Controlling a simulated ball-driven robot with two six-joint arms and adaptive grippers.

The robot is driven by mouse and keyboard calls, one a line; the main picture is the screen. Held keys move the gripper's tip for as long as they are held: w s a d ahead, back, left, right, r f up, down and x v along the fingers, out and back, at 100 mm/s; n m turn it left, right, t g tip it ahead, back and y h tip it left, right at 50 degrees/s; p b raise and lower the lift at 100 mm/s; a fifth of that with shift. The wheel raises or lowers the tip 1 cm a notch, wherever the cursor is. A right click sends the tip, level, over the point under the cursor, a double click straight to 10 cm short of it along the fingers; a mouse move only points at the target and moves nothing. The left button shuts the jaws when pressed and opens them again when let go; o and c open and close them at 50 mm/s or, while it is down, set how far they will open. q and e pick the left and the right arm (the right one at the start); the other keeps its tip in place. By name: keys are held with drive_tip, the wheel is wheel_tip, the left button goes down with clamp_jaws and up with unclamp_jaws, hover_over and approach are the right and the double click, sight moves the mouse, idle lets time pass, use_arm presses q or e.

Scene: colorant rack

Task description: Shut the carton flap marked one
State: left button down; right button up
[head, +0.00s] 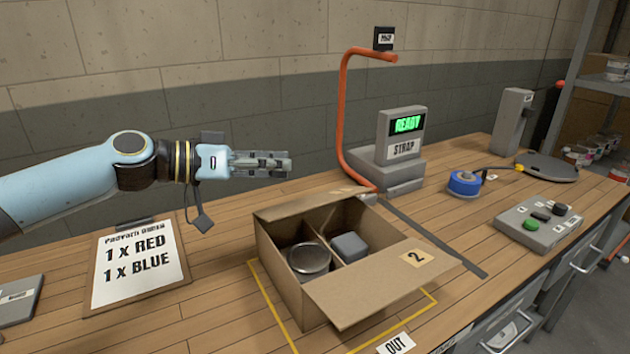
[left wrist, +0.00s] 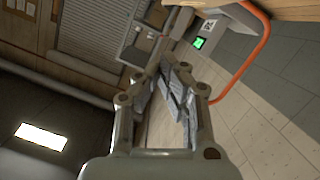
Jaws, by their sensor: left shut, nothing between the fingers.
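An open brown carton (head: 277,273) stands on the bench, with a divider inside. A round metal tin (head: 309,260) sits in its left compartment and a grey square-topped item (head: 348,247) in the right one. The flap marked 2 (head: 378,283) is folded outward on the near right side. A narrow cardboard flap (head: 310,203) shows along the far side, seen nearly edge-on; I cannot read a mark on it. My left gripper (head: 288,164) is shut and empty, above and beyond the carton's far side, apart from it. It also shows in the left wrist view (left wrist: 170,65). My right gripper is not in view.
An orange bent pole (head: 343,110) and the strap machine (head: 402,140) with a green READY screen stand behind the carton. An order board (head: 137,265) lies at left. A blue tape roll (head: 464,183) and a button box (head: 545,222) are at right.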

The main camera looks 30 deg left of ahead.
use_arm(q)
drive_tip(key=p, duration=0.2)
hover_over(316, 204)
drive_tip(key=w+a, duration=0.1)
drive_tip(key=shift+f, duration=0.55)
drive_tip(key=f, duration=0.2)
drive_tip(key=shift+s+d+f+p, duration=0.3)
drive_tip(key=shift+s+d+f, duration=0.05)
drive_tip(key=shift+s, duration=0.05)
drive_tip(key=shift+s+d+f, duration=0.15)
drive_tip(key=shift+f, duration=0.5)
drive_tip(key=f+m+b, duration=0.1)
drive_tip(key=b, duration=0.2)
drive_tip(key=s+d+f+m+y+b, duration=0.1)
drive_tip(key=b, duration=0.2)
drive_tip(key=d+f+m+b, duration=0.1)
drive_tip(key=f+m+b, duration=0.1)
drive_tip(key=b, duration=0.2)
drive_tip(key=shift+s+t, duration=0.15)
drive_tip(key=shift+t, duration=0.25)
